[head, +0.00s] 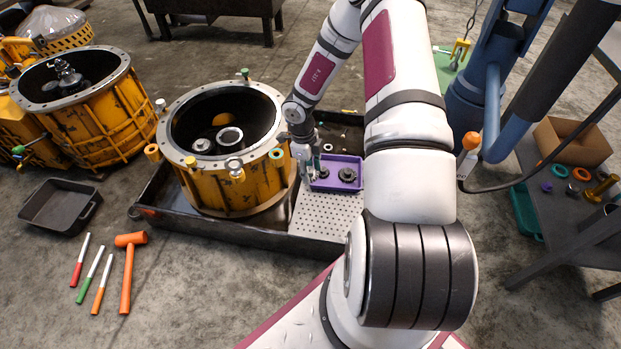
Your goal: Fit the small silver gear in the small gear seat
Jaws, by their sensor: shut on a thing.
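My gripper (313,179) points down at the left end of a small purple tray (336,187). It is shut on the small silver gear (323,173), which is tiny in this view and partly hidden by the fingers. I cannot tell whether the gear is lifted clear of the tray. A second, dark toothed gear (348,174) sits in the right part of the tray. The open yellow housing (215,190) stands to the left of my gripper, with a silver ring-shaped part (230,139) and a round capped part (202,145) inside. I cannot tell which spot is the small gear seat.
The housing and purple tray stand in a black drip tray (262,240) with a perforated plate (325,215). A second yellow housing (95,120) is at the left. An orange mallet (127,270), several markers and a black bin (60,206) lie on the floor. A cart stands right.

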